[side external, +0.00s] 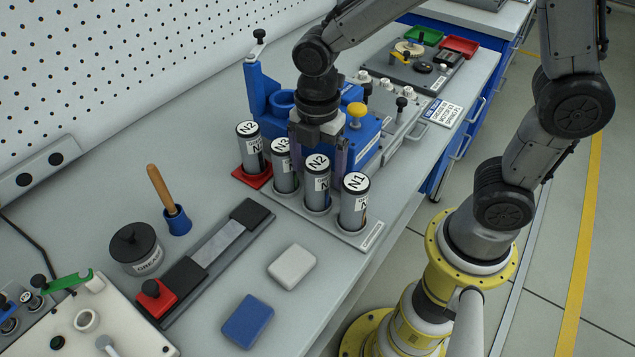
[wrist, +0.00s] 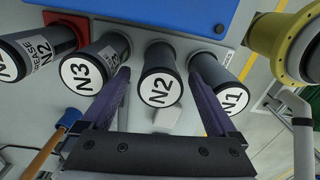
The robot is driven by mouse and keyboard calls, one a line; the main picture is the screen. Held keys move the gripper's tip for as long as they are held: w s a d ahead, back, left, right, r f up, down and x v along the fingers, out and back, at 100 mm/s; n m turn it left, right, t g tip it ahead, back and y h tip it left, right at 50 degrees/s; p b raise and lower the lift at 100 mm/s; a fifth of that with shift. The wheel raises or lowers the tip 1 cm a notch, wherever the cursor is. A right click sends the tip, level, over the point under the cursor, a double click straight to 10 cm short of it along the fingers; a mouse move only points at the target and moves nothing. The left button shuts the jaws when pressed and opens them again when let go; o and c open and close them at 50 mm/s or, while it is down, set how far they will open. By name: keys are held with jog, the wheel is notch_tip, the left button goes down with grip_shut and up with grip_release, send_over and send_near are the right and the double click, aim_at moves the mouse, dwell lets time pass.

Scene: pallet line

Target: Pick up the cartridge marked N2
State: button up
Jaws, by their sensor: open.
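Several grey cylindrical cartridges with black caps and white labels stand upright. In the side view, one cartridge marked N2 (side external: 317,187) stands in the grey rack between N3 (side external: 284,167) and N1 (side external: 354,203). Another cartridge marked N2 (side external: 249,148) stands on a red base at the left end. My gripper (side external: 319,156) is open above the rack. In the wrist view, my gripper's fingers (wrist: 158,68) appear on either side of the rack's N2 cartridge (wrist: 160,90), with N3 (wrist: 88,72) to the left and N1 (wrist: 225,95) to the right. I cannot tell the finger height exactly.
A blue fixture (side external: 368,132) with a yellow knob stands close behind the rack. A grease tin (side external: 137,250), a wood-handled tool (side external: 163,190), a white block (side external: 292,267) and a blue block (side external: 247,321) lie on the bench. Free bench surface surrounds the blocks.

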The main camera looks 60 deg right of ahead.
notch_tip(320, 180, down, 3)
jog(key=shift+f, duration=0.2)
grip_shut()
dwell(0.5)
